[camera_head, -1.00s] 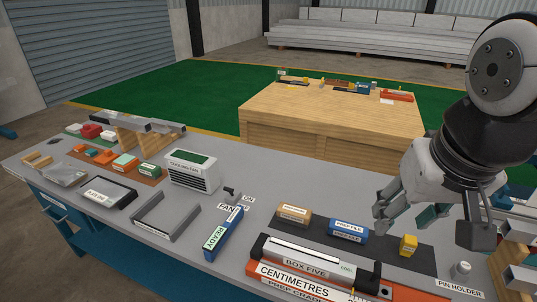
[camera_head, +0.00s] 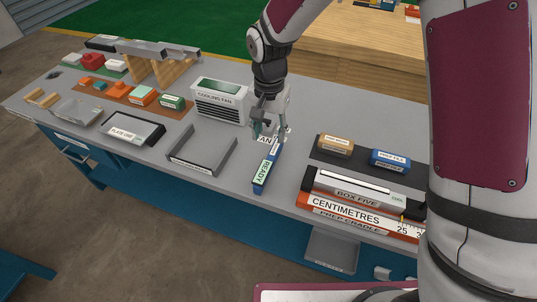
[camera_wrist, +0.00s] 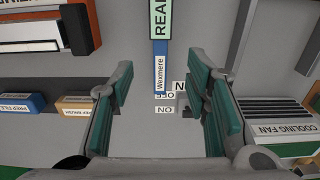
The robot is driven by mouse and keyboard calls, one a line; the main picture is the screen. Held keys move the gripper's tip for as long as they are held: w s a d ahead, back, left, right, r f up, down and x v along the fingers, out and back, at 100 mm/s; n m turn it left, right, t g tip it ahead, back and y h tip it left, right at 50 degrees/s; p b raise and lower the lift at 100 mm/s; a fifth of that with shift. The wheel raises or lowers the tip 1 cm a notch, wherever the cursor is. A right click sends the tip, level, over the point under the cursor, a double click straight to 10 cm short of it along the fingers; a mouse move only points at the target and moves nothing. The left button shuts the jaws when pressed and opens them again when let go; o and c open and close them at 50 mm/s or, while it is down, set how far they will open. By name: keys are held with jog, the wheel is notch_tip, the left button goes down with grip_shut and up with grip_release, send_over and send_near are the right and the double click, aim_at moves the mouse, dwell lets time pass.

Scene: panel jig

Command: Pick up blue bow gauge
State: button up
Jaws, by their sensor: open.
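A long blue bar (camera_head: 265,172) with a green READY label lies on the grey bench; I take it for the blue bow gauge, though no label reads so. In the wrist view the bar (camera_wrist: 160,62) also carries a white Wexmere label, and its near end lies between the finger lines. My gripper (camera_head: 266,128) is open, pointing down over the bar's far end. In the wrist view my gripper (camera_wrist: 163,75) has nothing between its teal pads touching them. Its height above the bar is hard to tell. The fingers partly hide the bar's far end in the head view.
A small ON/OFF switch (camera_wrist: 186,101) sits at the bar's end. The cooling fan box (camera_head: 218,103) stands close by. A grey U-shaped frame (camera_head: 203,150) lies left of the bar, the Box Five case (camera_head: 350,193) right. Prep blocks (camera_head: 389,159) lie on a dark mat.

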aim_at(269, 161)
notch_tip(269, 161, down, 14)
jog(key=shift+a+f+p, duration=0.1)
jog(key=shift+p, duration=0.6)
jog(key=shift+c, duration=0.5)
grip_shut()
